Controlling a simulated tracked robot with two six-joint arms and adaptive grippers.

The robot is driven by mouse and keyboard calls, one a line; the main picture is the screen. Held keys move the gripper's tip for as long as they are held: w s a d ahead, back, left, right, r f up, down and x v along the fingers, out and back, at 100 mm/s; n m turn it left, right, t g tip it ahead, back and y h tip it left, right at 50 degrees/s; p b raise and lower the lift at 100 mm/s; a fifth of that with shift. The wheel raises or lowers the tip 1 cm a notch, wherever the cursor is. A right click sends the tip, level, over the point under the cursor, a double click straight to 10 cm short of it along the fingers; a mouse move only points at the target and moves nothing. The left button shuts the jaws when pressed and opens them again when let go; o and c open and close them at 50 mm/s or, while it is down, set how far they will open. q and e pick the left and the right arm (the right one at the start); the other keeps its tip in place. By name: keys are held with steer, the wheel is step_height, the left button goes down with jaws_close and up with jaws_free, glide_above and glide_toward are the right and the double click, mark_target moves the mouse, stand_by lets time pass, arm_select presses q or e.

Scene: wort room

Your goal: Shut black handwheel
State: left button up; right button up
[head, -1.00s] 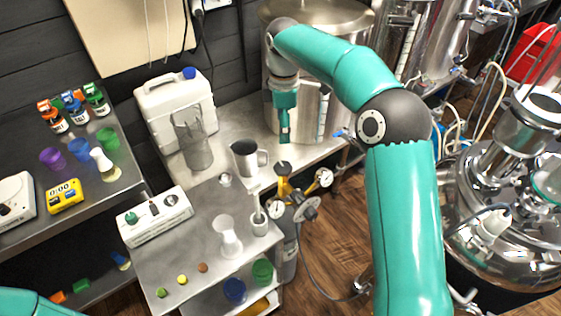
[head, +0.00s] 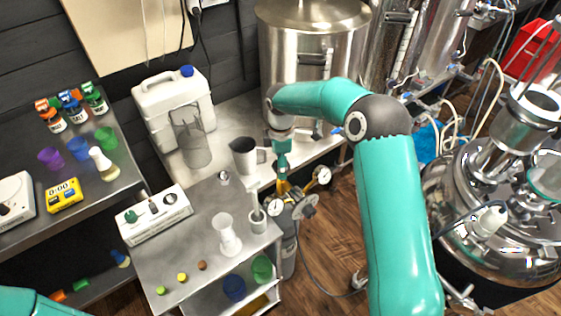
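A gas cylinder (head: 287,250) stands on the floor beside the metal cart, with a brass valve (head: 283,187) and two round gauges at its top. The black handwheel on top of the valve is now hidden by my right gripper (head: 282,172), which points down right over it. I cannot tell whether the fingers touch or grip the wheel. A dark grey round knob (head: 307,207) sits on the regulator at the front right of the valve. My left gripper is out of view; only part of my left arm shows at the bottom left.
The gauges (head: 322,175) flank the valve closely. The cart (head: 180,262) carries a white flask and a stirrer. A large steel kettle (head: 310,50) stands behind.

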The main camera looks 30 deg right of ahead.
steer(key=c, duration=1.1)
steer(key=shift+a, duration=0.2)
steer(key=shift+c, duration=0.2)
steer(key=shift+d, duration=0.15)
